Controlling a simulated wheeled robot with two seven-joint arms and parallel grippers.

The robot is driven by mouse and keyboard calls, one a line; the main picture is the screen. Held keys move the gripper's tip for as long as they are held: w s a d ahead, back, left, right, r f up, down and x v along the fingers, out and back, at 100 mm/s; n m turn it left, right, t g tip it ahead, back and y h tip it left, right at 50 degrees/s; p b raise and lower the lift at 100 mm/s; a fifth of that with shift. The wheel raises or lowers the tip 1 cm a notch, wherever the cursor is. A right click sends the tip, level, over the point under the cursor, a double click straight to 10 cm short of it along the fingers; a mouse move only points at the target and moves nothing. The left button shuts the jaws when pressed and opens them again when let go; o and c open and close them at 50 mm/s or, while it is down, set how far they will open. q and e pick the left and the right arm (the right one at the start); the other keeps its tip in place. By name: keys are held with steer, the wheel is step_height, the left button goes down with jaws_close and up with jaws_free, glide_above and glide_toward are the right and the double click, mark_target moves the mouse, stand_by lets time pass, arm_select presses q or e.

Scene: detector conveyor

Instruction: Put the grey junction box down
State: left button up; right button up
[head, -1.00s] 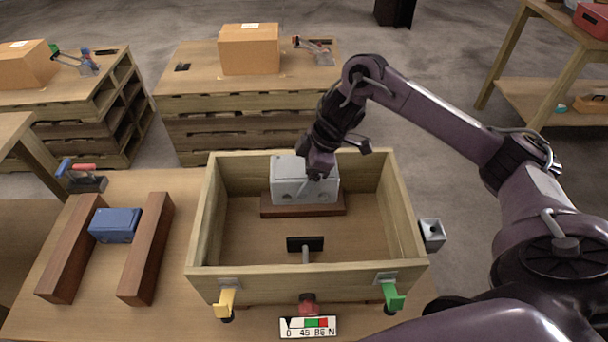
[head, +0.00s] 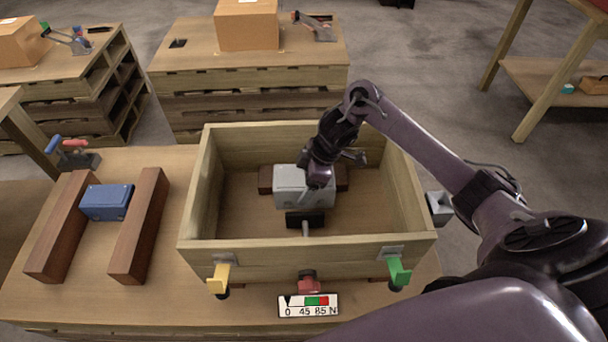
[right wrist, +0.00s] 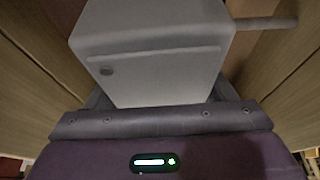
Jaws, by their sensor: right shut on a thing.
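The grey junction box (head: 289,188) is inside the open wooden crate (head: 213,247), near its middle. It is between a dark wooden block (head: 265,180) behind it and the black clamp plate (head: 305,220) in front. My right gripper (head: 317,187) reaches down into the crate from the right and is shut on the junction box. In the right wrist view, the box (right wrist: 150,50) fills the space before the gripper, whose fingertips are largely hidden. Whether the box touches the crate floor or the plate cannot be told. My left gripper is out of view.
The crate has a yellow latch (head: 219,278), a green latch (head: 398,273), and a red knob (head: 308,284) above a scale label (head: 308,305). A blue box (head: 107,202) lies between two brown bars at the left. The crate floor is clear on both sides of the box.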

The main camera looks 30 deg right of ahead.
steer(key=shift+w, duration=0.1)
steer(key=shift+f, duration=0.4)
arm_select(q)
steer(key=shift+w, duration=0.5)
arm_select(e)
steer(key=shift+f, duration=0.1)
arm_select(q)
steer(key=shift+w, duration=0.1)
arm_select(e)
steer(key=shift+f, duration=0.1)
steer(key=o, duration=1.9)
steer(key=shift+f, duration=0.1)
steer(key=shift+c, duration=0.2)
